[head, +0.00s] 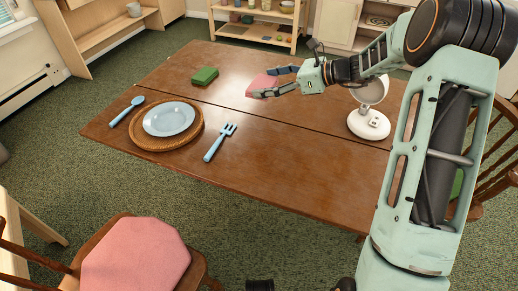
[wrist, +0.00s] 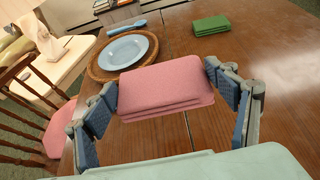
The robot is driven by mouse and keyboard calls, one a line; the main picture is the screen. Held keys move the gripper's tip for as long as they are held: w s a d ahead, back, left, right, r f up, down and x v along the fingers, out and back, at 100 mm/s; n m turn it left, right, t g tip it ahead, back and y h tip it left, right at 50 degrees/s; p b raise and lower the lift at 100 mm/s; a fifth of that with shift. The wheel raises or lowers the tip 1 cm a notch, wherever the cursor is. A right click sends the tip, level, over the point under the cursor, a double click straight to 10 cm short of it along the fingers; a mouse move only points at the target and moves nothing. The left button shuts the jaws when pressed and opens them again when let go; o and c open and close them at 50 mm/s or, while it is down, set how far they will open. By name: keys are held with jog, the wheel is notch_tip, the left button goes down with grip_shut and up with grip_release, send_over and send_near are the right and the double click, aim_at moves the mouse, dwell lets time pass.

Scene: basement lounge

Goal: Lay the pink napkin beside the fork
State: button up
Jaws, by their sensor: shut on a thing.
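My gripper (head: 276,82) is shut on the folded pink napkin (head: 262,85) and holds it above the wooden table. In the wrist view the pink napkin (wrist: 165,85) sits between the two fingers. The light blue fork (head: 220,142) lies on the table to the right of the blue plate (head: 169,119), below and left of my gripper in the head view. I cannot make out the fork in the wrist view, where the napkin covers part of the table.
The plate rests on a woven mat (head: 190,137), with a blue spoon (head: 127,111) to its left. A folded green cloth (head: 204,75) lies behind. A white lamp (head: 369,122) stands at the right. The table (head: 290,150) right of the fork is clear. A pink-cushioned chair (head: 135,258) stands in front.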

jog(key=s+f+b, duration=0.2)
jog(key=s+f, duration=0.2)
jog(key=s, duration=0.4)
jog(key=b, duration=0.1)
send_over(261, 152)
jog(key=f, duration=0.2)
jog(key=w+f, duration=0.1)
jog(key=f, duration=0.1)
jog(key=shift+f, duration=0.3)
jog(key=shift+s+f+b, duration=0.3)
jog(key=shift+s+f, duration=0.05)
jog(key=shift+f, duration=0.05)
jog(key=f, duration=0.1)
jog(key=f+b, duration=0.1)
jog(key=f, duration=0.1)
jog(key=shift+s+f, duration=0.2)
jog(key=shift+f, duration=0.05)
jog(key=o, duration=1)
